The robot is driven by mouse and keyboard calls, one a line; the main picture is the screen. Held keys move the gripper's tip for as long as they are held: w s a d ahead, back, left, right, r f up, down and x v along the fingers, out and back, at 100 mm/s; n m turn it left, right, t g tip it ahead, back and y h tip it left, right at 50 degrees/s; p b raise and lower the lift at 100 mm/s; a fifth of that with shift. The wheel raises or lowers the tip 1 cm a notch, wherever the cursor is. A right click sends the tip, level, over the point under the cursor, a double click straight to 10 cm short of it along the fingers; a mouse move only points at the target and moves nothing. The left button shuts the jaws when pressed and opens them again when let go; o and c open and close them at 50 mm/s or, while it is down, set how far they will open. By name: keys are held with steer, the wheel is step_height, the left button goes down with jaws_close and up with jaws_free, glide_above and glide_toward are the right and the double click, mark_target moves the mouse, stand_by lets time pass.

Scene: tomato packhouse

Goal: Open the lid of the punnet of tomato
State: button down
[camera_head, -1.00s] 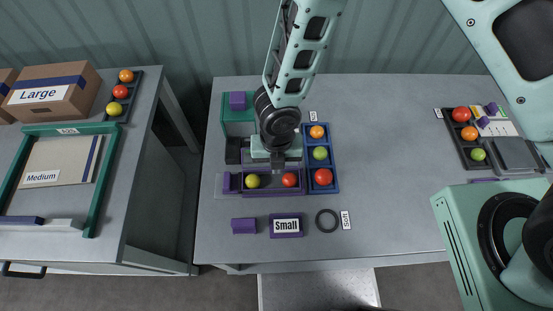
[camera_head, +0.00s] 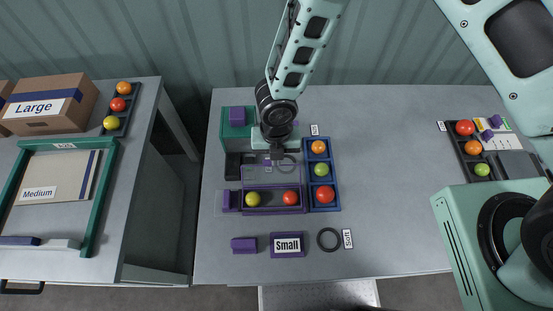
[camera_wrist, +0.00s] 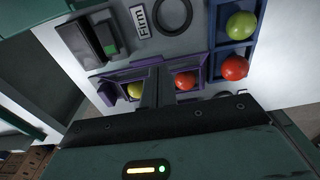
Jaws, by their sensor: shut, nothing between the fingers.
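The punnet (camera_head: 272,211) is a purple-rimmed tray in the middle of the table, holding a yellow and a red tomato. A clear panel (camera_head: 256,174) with a thin purple edge shows just behind it, seemingly the lid; its exact tilt is hard to tell. My gripper (camera_head: 277,158) is behind the punnet, above the panel's back part, pointing down. In the wrist view, my dark fingers (camera_wrist: 154,88) are together and empty, crossing in front of the punnet (camera_wrist: 118,78) and partly hiding its middle between the tomatoes.
A blue tray (camera_head: 308,190) with several tomatoes stands close on the right. A green box (camera_head: 225,132) and a black device (camera_head: 233,166) stand on the left. A black ring (camera_wrist: 189,14) lies behind the punnet. A purple block, a "Small" sign (camera_head: 287,254) and another ring (camera_head: 318,239) lie in front.

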steer(key=shift+w+f, duration=0.4)
steer(key=shift+w, duration=0.2)
steer(key=shift+r, duration=0.15)
stand_by(0.3)
steer(key=shift+r+p, duration=0.6)
steer(key=shift+r, duration=0.05)
steer(key=shift+w, duration=0.1)
